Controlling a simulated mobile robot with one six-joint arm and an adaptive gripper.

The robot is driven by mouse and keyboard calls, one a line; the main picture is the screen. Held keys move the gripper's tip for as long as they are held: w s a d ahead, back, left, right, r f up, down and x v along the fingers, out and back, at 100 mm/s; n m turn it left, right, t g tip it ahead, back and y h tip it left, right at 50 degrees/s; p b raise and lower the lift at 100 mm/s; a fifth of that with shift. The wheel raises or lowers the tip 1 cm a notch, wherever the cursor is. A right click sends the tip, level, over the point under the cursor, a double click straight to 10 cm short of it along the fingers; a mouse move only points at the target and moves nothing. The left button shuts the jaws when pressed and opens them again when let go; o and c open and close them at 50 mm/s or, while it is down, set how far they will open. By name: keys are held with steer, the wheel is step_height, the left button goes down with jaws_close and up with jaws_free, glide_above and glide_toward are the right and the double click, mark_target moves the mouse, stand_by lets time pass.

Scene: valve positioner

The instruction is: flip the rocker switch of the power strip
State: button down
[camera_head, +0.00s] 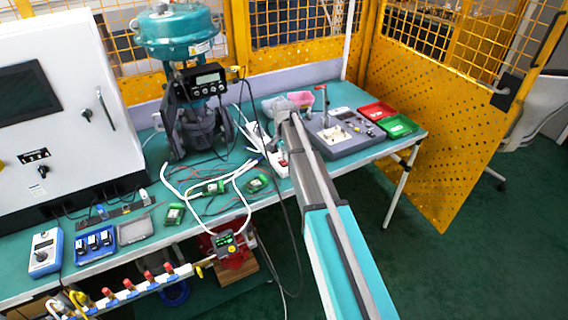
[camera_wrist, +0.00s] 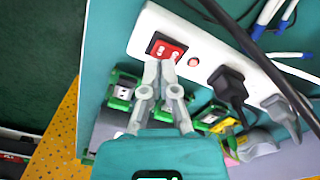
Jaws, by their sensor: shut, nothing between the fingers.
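The power strip (camera_wrist: 207,50) is a long white bar, running from upper left to lower right in the wrist view. Its red rocker switch (camera_wrist: 167,48) sits in a dark frame near the strip's upper left end. My gripper (camera_wrist: 160,64) is shut and empty, with its fingertips right at the lower edge of the rocker; I cannot tell whether they touch it. In the head view the strip (camera_head: 277,164) shows in part beside the end of my arm, which hides some of it and the switch.
A small round red button (camera_wrist: 194,61) sits beside the rocker. Green modules (camera_wrist: 124,88) lie near the fingers. A grey device (camera_head: 340,132) and red and green trays (camera_head: 377,110) stand to the right.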

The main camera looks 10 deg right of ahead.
mark_target(285, 163)
steer(key=shift+f+b, duration=1.25)
steer(key=shift+f, duration=0.05)
stand_by(1.1)
steer(key=shift+r, duration=0.15)
steer(key=shift+r+p, duration=3.4)
steer(key=shift+p, duration=0.15)
steer(key=s+n, duration=0.8)
steer(key=s, duration=2.1)
steer(key=shift+d, duration=0.2)
